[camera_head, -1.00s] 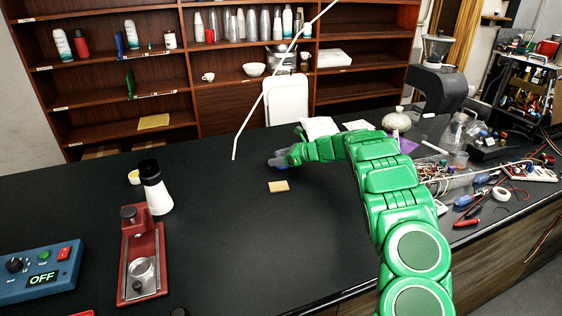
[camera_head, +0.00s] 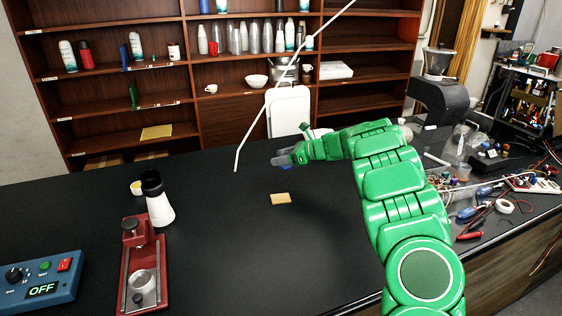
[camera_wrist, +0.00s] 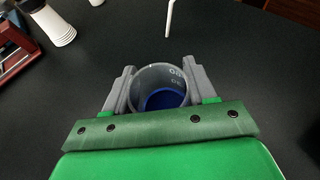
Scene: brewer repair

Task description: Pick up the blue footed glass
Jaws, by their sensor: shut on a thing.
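The blue footed glass (camera_wrist: 163,97) is between the two grey fingers in the wrist view. I look into its clear round rim and see blue at the bottom; its foot is hidden. My gripper (camera_wrist: 160,88) is shut on the glass, with one finger on each side. In the head view my gripper (camera_head: 284,160) is over the black counter, and only a small bluish part of the glass shows there. Whether the glass is clear of the counter is hard to tell.
A tan sponge-like block (camera_head: 280,199) lies on the counter (camera_head: 230,250) in front of my gripper. A white bent tube (camera_head: 262,95) rises behind it. A white-and-black bottle (camera_head: 157,198) and a red stand (camera_head: 141,270) are at left. Tools and wires clutter the right.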

